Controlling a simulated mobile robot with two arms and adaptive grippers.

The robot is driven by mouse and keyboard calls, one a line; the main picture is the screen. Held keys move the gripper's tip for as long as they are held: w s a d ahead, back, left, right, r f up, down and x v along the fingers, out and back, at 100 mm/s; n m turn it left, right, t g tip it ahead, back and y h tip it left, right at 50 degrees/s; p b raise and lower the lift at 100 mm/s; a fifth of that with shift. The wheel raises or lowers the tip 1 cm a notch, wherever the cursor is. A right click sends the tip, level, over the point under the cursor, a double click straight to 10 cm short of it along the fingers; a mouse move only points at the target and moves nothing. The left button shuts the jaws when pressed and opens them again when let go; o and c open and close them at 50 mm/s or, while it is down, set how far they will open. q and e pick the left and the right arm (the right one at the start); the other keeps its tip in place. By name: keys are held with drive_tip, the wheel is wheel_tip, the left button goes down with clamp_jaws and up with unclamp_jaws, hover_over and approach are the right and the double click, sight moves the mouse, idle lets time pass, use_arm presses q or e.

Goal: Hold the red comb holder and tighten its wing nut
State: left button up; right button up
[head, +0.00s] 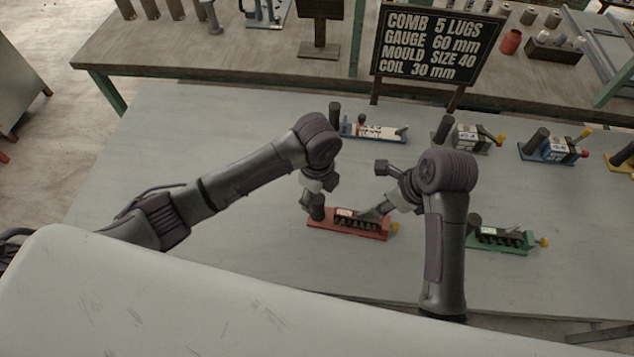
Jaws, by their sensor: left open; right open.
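The red comb holder (348,228) lies on the pale table, with a row of dark lugs along its top and a dark upright post (317,209) at its left end. A small yellow piece (395,228) sits at its right end; it is too small to tell whether this is the wing nut. My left gripper (320,186) is open above the left end, at the post; I cannot tell whether it touches it. My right gripper (377,190) is open above the holder's right half, its fingers spread. It partly hides the holder's right part.
A green holder (497,240) lies to the right, beyond my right forearm. A blue holder (375,132), a grey one (468,138) and another blue one (553,149) stand behind. A black sign (437,50) stands at the back. The table left of the holder is clear.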

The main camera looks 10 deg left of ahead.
sight(317, 210)
use_arm(q)
wheel_tip(317, 210, down, 8)
drive_tip(key=shift+r, duration=0.1)
idle(0.4)
